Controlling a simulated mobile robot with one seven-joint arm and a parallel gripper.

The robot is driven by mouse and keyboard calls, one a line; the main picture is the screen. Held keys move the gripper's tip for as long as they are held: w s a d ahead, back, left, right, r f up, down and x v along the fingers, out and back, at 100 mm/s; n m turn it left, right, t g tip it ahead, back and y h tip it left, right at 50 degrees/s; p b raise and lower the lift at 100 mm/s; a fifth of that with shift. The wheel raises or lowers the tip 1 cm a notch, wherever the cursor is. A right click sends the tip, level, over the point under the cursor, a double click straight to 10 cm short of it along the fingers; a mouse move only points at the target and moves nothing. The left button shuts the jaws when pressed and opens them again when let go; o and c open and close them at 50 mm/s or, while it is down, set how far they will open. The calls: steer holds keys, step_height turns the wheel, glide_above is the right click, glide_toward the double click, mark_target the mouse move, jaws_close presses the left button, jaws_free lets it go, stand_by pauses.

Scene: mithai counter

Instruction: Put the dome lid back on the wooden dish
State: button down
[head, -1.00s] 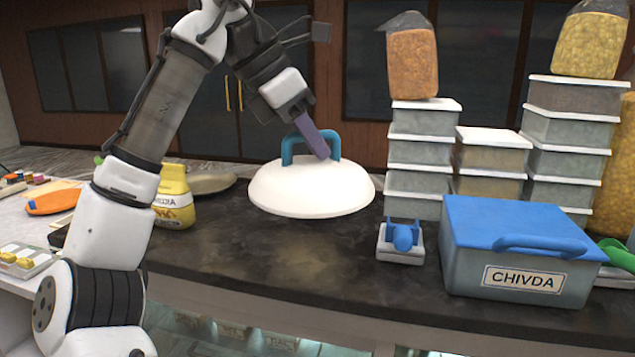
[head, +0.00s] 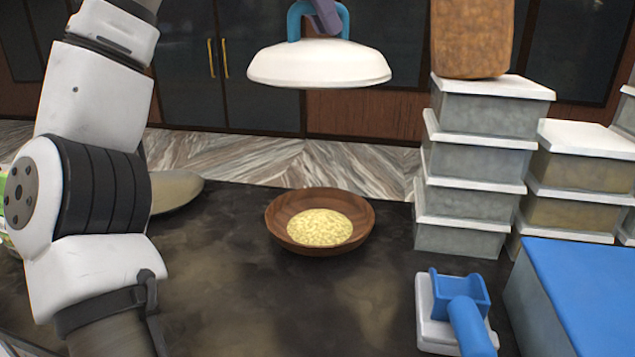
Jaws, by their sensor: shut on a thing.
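The white dome lid (head: 319,66) with its blue arched handle (head: 294,22) hangs in the air at the top of the head view. My gripper (head: 324,14) is shut on the handle; only its purple fingertip end shows, and the rest is cut off by the top edge. The round brown wooden dish (head: 285,238) stands uncovered on the dark counter, with a yellow grainy food (head: 320,227) in it. In the picture the lid is well above the dish, roughly in line with it and apart from it.
White-lidded clear boxes (head: 470,151) are stacked to the right, with a brown bag (head: 472,38) on top. A small white-and-blue device (head: 440,310) and a blue-lidded container (head: 590,285) stand at front right. A plate (head: 177,192) lies left, partly behind my arm. The counter (head: 250,310) before the dish is clear.

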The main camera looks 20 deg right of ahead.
mark_target(298, 63)
steer(key=shift+f, duration=0.2)
step_height(298, 63, down, 19)
stand_by(0.4)
steer(key=shift+s+f, duration=0.1)
steer(key=shift+f+b, duration=0.45)
steer(key=shift+f, duration=0.15)
steer(key=c, duration=1.4)
jaws_free()
steer(key=b+v, duration=0.1)
steer(key=v, duration=1.2)
steer(key=shift+d+r, duration=0.15)
steer(key=shift+d, duration=0.05)
